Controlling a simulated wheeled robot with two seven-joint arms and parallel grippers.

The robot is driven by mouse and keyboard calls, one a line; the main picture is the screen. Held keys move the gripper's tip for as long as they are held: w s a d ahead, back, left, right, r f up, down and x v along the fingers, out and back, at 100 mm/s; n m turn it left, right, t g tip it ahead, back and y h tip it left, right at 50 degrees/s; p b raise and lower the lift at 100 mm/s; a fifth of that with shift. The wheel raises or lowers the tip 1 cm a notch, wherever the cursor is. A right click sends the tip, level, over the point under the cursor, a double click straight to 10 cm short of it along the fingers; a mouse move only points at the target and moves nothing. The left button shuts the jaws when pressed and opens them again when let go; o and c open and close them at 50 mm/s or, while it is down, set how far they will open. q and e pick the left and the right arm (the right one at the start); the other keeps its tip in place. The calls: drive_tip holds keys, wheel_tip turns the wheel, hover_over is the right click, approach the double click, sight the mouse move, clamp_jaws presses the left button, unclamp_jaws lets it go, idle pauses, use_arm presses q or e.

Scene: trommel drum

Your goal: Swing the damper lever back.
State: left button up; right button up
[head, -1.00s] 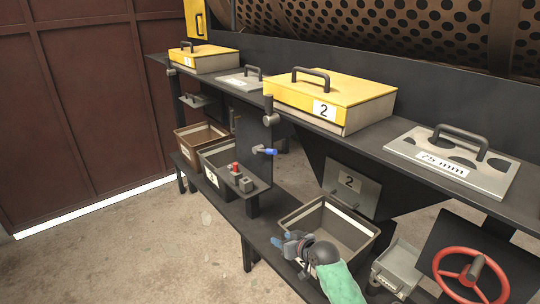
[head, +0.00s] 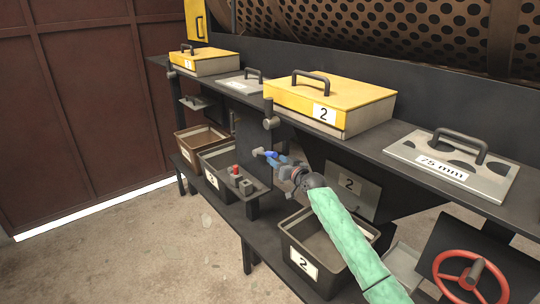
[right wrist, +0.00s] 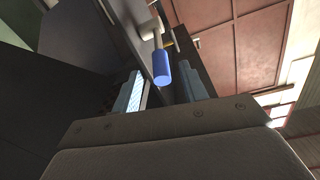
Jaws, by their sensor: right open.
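The damper lever (head: 268,154) is a short lever with a blue handle on the dark upright plate below the shelf. My right gripper (head: 279,161) is beside it in the head view, with its fingertips pointing at the handle. In the right wrist view the blue handle (right wrist: 162,68) shows between and beyond the two open fingers (right wrist: 163,92). I cannot tell whether either finger touches it. Part of the lever is hard to make out behind the fingertips. My left gripper is not in view.
A ledge with a red button (head: 236,169) sits left of the lever. Yellow box 2 (head: 350,92) stands on the shelf above. Bin 2 (head: 302,261) is below my right arm. A red handwheel (head: 472,276) is at the right.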

sight(270, 152)
drive_tip(key=x, duration=0.4)
drive_tip(key=shift+p, duration=0.3)
drive_tip(key=shift+x, duration=0.8)
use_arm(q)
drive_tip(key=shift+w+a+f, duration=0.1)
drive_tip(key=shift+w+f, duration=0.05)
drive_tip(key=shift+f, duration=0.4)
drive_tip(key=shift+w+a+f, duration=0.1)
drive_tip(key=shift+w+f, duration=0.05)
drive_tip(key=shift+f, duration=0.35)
use_arm(e)
clamp_jaws()
